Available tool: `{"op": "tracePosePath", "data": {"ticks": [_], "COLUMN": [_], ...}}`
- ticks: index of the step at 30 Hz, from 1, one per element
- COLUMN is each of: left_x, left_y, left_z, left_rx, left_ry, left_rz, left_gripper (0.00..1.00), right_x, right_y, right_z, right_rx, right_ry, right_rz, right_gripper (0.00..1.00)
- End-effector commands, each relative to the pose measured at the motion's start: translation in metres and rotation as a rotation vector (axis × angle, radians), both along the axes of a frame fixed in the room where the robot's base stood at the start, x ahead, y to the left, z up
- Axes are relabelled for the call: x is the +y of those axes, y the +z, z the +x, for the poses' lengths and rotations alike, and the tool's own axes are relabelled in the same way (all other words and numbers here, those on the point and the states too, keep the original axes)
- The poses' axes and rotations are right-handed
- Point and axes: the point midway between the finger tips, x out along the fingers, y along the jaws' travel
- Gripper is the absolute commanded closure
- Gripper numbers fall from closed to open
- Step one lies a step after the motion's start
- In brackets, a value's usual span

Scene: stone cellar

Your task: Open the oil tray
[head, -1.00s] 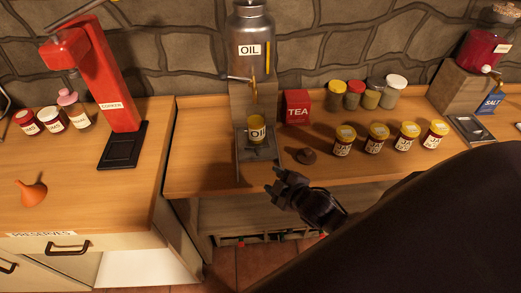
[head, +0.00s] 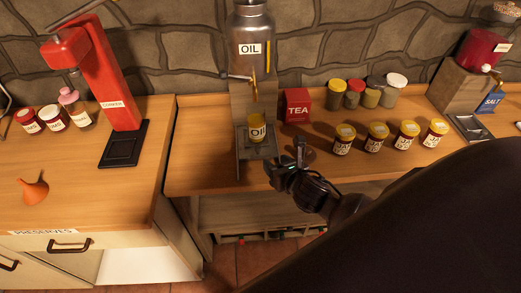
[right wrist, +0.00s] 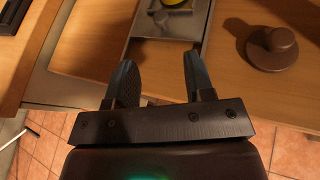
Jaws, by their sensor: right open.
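The oil tray (head: 250,154) is a grey metal tray under the steel oil dispenser (head: 251,50), near the counter's front edge. A jar labelled OIL (head: 257,132) with yellow contents stands upright on it, below the tap. In the right wrist view the tray (right wrist: 147,24) is at the top, past my fingertips. My right gripper (head: 286,160) is open and empty at the tray's front right. In the wrist view its two fingers (right wrist: 158,66) are spread before the tray's front end; I cannot tell whether they touch it. My left gripper is not in view.
A brown knobbed object (right wrist: 271,46) lies right of the tray. A red tea box (head: 297,105) and several labelled jars stand further right. Open floor (head: 237,262) lies in front.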

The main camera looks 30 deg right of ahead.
Motion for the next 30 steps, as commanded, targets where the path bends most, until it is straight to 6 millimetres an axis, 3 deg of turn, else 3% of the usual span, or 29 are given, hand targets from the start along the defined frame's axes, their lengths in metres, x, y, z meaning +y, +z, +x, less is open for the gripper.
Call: {"op": "tracePosePath", "data": {"ticks": [10, 24, 30], "left_x": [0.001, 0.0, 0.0], "left_y": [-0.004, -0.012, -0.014], "left_z": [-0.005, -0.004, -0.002], "left_rx": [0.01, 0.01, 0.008], "left_ry": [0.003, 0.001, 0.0], "left_rz": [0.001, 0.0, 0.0], "left_gripper": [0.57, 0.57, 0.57], "right_x": [-0.001, -0.004, -0.006], "right_y": [-0.004, -0.033, -0.04], "right_z": [0.009, 0.077, 0.095], "right_rx": [0.009, 0.01, 0.01], "right_ry": [0.048, 0.048, 0.048], "right_rz": [-0.123, -0.12, -0.12], "right_gripper": [0.52, 0.52, 0.52]}}
